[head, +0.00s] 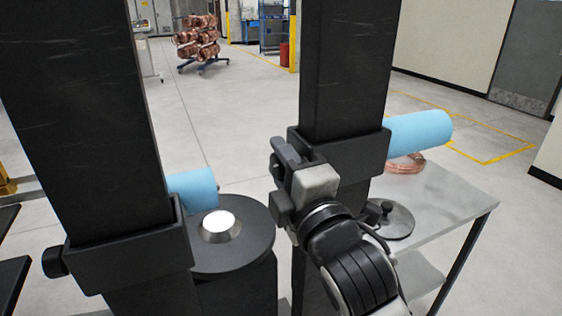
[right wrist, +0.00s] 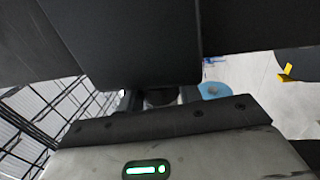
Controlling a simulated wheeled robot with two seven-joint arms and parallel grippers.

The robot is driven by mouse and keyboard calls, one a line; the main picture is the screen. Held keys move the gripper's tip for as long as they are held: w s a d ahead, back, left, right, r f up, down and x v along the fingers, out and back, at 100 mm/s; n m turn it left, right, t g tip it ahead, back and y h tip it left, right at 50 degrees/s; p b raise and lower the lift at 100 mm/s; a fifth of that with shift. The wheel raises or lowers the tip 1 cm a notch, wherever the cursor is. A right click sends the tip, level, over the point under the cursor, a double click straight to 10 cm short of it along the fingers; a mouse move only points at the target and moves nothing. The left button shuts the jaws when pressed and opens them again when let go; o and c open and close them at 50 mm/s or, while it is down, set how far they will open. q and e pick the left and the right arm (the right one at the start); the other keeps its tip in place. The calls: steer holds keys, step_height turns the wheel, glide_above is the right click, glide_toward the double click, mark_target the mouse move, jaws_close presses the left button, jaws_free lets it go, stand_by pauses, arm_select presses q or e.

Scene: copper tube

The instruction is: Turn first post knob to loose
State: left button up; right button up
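Two black upright posts stand in the head view, the left post (head: 80,100) and the right post (head: 340,70). Each passes through a black collar. A round black knob (head: 55,262) sticks out from the left side of the left post's collar (head: 130,255). My right gripper (head: 284,180) is at the left side of the right post's collar (head: 362,155) and covers the place of its knob. In the right wrist view, a dark round knob (right wrist: 160,97) shows between the fingertips. I cannot tell whether they press on it. My left gripper is not in view.
Light blue rollers (head: 418,132) stick out beside the posts. A dark round stand with a pale hub (head: 218,225) is between them. A grey table (head: 440,200) with a copper coil (head: 405,163) is at right. A rack of copper coils (head: 197,40) stands far back.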

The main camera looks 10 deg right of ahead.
steer(key=shift+c, duration=1)
steer(key=shift+r+g, duration=0.15)
steer(key=shift+g, duration=0.15)
steer(key=shift+g+h+p, duration=0.3)
steer(key=shift+g+p, duration=0.15)
steer(key=shift+g, duration=0.05)
steer(key=shift+g+h, duration=0.8)
steer(key=shift+g, duration=1.6)
steer(key=o, duration=1)
steer(key=shift+f, duration=0.2)
